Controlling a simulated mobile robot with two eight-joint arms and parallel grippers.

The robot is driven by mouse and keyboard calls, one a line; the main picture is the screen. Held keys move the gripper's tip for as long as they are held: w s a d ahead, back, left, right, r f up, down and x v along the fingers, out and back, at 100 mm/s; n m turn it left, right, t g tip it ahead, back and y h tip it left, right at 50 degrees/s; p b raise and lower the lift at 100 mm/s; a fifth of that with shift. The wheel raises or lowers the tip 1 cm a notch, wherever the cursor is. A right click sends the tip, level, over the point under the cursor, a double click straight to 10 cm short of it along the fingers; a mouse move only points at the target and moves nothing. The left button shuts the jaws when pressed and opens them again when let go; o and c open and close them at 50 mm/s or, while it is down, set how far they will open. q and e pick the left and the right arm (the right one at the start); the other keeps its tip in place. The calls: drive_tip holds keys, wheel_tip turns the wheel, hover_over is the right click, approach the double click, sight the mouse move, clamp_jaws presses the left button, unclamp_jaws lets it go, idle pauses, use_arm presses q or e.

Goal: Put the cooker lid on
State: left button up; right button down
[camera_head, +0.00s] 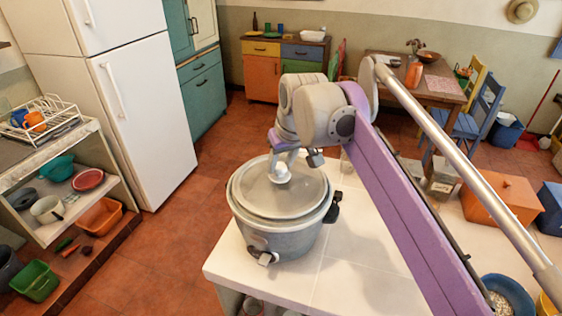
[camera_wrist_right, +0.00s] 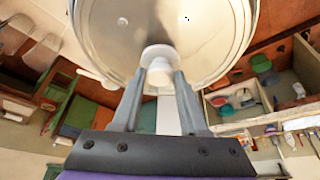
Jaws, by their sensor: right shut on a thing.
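The grey cooker (camera_head: 285,238) stands on the white counter near the middle of the head view. The round, pale lid (camera_head: 258,192) is over its top, roughly level and covering the opening. I cannot tell whether it rests fully on the rim or hovers just above it. My right gripper (camera_head: 284,163) is shut on the lid's white knob (camera_head: 280,174) from above. In the right wrist view, the gripper (camera_wrist_right: 160,82) has its two fingers on either side of the knob (camera_wrist_right: 158,55), with the lid (camera_wrist_right: 165,25) beyond. My left gripper is not in view.
The white counter (camera_head: 350,262) has free room right of the cooker. My purple right arm crosses above it. A shelf unit (camera_head: 70,212) with dishes stands left, beside a white fridge (camera_head: 140,110). An orange box (camera_head: 500,200) lies at right.

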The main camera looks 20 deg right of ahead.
drive_tip(key=shift+c, duration=1.8)
unclamp_jaws()
drive_tip(key=p+v, duration=0.1)
drive_tip(key=v, duration=0.9)
drive_tip(key=shift+r, duration=0.4)
drive_tip(key=shift+s, duration=0.1)
